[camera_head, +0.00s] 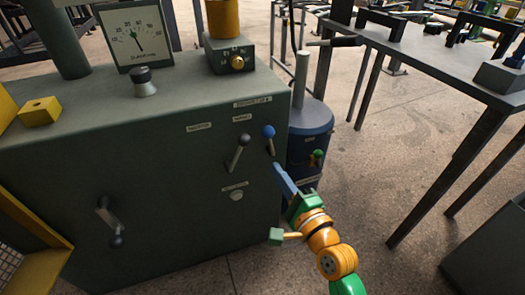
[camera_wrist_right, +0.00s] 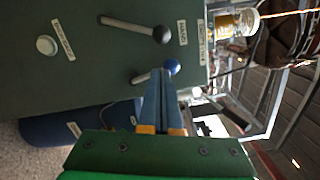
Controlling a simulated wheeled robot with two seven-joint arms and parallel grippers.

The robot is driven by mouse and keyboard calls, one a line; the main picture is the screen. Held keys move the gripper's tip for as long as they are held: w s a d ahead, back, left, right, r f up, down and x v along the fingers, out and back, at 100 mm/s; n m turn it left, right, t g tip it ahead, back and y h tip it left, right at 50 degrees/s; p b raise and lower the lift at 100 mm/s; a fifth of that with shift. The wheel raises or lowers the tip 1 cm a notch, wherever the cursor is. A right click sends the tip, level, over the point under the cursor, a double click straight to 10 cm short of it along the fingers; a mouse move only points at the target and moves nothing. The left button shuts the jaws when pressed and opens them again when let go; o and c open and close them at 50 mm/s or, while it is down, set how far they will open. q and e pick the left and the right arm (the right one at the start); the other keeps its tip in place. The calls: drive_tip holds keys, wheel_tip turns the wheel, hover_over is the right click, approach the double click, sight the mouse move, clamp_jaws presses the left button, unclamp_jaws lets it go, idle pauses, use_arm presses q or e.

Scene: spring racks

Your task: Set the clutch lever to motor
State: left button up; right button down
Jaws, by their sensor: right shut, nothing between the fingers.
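A lever with a dark knob (camera_head: 244,140) stands on the front of the dark green cabinet (camera_head: 160,190), under two small labels; its rod tilts up to the right. It also shows in the right wrist view (camera_wrist_right: 160,34), where the label near its knob seems to read HAND. A second lever with a blue knob (camera_head: 268,131) is just right of it. My right gripper (camera_head: 277,168) has blue fingers, shut and empty, just below the blue-knob lever. In the right wrist view its fingertips (camera_wrist_right: 158,72) overlap that lever; contact cannot be told. My left gripper is not in view.
A crank handle (camera_head: 108,220) sits lower left on the cabinet front and a pale button (camera_head: 236,196) below the levers. A gauge (camera_head: 138,38) stands on top. A blue drum (camera_head: 308,135) stands right of the cabinet; a metal table (camera_head: 440,60) is further right, with bare floor between.

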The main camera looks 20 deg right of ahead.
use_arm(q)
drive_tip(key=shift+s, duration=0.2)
use_arm(e)
drive_tip(key=shift+s, duration=0.1)
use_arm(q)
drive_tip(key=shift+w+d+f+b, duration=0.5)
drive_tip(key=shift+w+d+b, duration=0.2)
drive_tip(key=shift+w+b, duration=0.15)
use_arm(e)
drive_tip(key=w+a, duration=0.1)
drive_tip(key=w, duration=0.9)
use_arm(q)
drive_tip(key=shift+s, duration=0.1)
use_arm(e)
drive_tip(key=shift+a+r, duration=0.1)
drive_tip(key=shift+r, duration=0.05)
